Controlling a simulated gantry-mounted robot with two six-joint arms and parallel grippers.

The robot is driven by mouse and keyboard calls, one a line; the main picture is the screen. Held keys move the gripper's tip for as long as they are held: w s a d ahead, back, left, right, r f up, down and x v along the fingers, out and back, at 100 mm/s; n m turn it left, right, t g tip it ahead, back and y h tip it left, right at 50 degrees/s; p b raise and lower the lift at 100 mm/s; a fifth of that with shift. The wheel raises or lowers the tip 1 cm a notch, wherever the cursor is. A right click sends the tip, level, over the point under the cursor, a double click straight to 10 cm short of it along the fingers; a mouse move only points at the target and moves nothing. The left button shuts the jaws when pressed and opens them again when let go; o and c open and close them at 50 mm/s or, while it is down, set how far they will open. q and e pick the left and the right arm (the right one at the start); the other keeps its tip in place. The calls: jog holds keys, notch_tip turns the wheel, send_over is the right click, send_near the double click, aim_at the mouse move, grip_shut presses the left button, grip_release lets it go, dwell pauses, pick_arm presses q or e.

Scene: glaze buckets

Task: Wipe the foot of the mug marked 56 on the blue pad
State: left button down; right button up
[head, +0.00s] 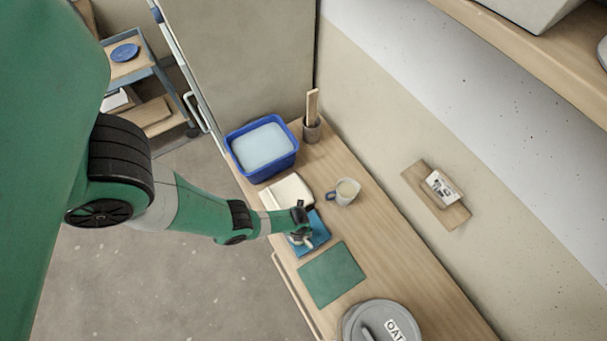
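A blue pad (321,228) lies on the wooden worktop, partly hidden under my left gripper. My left gripper (300,238) is over the pad, pointing down, at the end of the green arm. A small pale grey shape shows at its fingertips. I cannot tell whether it is the fingers or a held mug, nor whether the fingers are open or shut. A light grey mug (344,195) with a blue handle and a cream-coloured inside stands upright behind the pad, apart from the gripper. No number is readable on it. My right gripper is not in view.
A blue tub (237,156) of pale liquid stands at the worktop's far end, beside a cup holding wooden sticks (312,128). A white block-like item (285,190) lies near the pad. A green mat (332,275) and grey lidded bucket (358,318) are nearer. The wall runs along the right.

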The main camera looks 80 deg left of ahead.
pick_arm(q)
notch_tip(320, 180, up, 7)
jog(key=p, duration=0.6)
jog(key=shift+p, duration=0.4)
